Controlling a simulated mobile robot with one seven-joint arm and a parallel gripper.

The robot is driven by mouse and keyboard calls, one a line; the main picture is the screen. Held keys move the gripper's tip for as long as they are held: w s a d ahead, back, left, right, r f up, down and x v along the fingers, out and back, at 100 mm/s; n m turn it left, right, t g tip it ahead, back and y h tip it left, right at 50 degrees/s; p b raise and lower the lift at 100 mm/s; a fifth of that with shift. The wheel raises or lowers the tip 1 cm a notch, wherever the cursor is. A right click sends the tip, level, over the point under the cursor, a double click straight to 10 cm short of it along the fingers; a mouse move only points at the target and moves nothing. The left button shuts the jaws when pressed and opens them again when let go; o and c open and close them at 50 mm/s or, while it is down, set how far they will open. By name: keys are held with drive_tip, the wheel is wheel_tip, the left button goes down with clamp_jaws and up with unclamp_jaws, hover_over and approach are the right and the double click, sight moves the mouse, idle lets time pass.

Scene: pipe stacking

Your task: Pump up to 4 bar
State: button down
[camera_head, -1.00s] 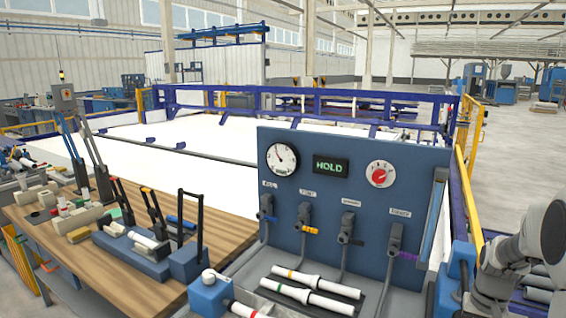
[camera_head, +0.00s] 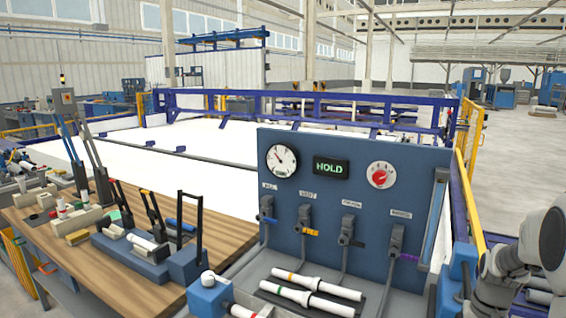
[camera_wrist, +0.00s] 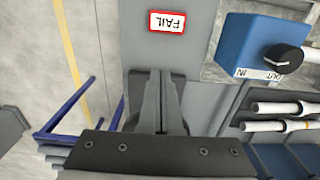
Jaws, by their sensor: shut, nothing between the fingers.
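A round white pressure gauge (camera_head: 281,161) is on the upper left of the blue panel (camera_head: 330,215). Its needle points to the upper left; the figures are too small to read. A display beside it (camera_head: 331,169) reads HOLD. A blue block with a tall black handle (camera_head: 187,262), perhaps the pump, stands at the bench's right front, its handle upright. My gripper (camera_wrist: 160,75) is shut and empty in the wrist view, over a grey surface below a red-edged FAIL label (camera_wrist: 167,22). My gripper is out of sight in the head view, where only my arm shows at right.
A red dial (camera_head: 380,175) and several valves with coloured levers are on the panel. White pipes (camera_head: 311,299) lie in front of it. A wooden bench (camera_head: 100,270) with other lever tools is at left. A blue block with a black knob (camera_wrist: 250,42) is right of my gripper.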

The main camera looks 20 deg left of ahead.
drive_tip(key=shift+f, duration=0.2)
drive_tip(key=shift+w+f+b, duration=0.1)
drive_tip(key=shift+f+b, duration=0.7)
drive_tip(key=shift+f, duration=0.25)
drive_tip(key=shift+f, duration=0.2)
drive_tip(key=shift+w+f+b, duration=0.1)
drive_tip(key=shift+f+b, duration=0.55)
drive_tip(key=shift+f, duration=0.15)
wheel_tip(320, 180, up, 12)
drive_tip(key=p, duration=0.7)
drive_tip(key=shift+s+f+p, duration=0.25)
drive_tip(key=shift+s+p, duration=0.1)
drive_tip(key=shift+s, duration=0.05)
wheel_tip(320, 180, up, 6)
drive_tip(key=p, duration=0.4)
